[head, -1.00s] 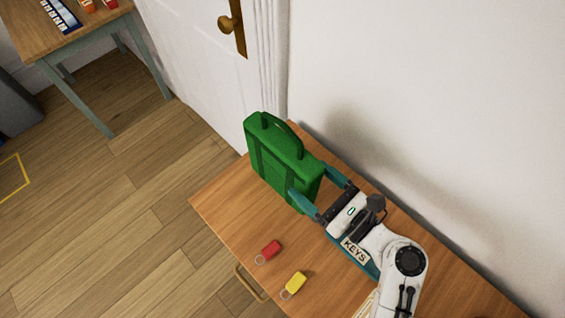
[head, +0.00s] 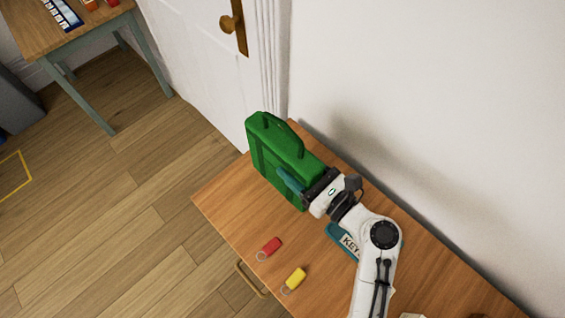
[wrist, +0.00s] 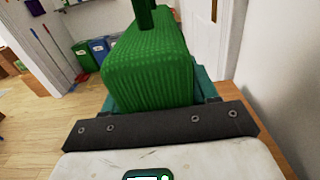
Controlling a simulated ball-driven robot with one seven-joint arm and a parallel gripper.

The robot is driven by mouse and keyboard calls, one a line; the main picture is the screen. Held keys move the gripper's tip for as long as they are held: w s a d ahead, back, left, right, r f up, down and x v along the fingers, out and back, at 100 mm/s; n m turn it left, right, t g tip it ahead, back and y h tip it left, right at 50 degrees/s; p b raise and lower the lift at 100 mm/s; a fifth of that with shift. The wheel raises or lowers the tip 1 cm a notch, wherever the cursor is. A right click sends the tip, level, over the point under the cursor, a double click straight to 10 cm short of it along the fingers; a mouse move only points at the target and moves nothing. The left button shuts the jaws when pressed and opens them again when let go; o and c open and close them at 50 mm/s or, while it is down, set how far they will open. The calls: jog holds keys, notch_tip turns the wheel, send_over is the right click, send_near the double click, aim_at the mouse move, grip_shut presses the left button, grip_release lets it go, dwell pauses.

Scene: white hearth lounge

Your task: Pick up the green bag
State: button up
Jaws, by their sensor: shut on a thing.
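The green bag (head: 273,163) stands upright on the wooden cabinet top, with its handle on top, close to the white wall and the door frame. My gripper (head: 303,188) is at the bag's near right end, with a teal finger along the bag's front side. The far finger is hidden behind the bag in the head view. In the wrist view the bag (wrist: 148,68) fills the space between the teal fingers (wrist: 155,95), and my gripper is shut on it. The bag appears to rest on the top.
A red key fob (head: 271,246) and a yellow key fob (head: 295,279) lie near the cabinet's front edge. A teal tray labelled KEYS (head: 347,243) sits under my arm. A white door (head: 205,45) is behind; a side table (head: 95,37) stands at the upper left.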

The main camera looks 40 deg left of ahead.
jog(key=c, duration=0.8)
jog(key=shift+r, duration=0.15)
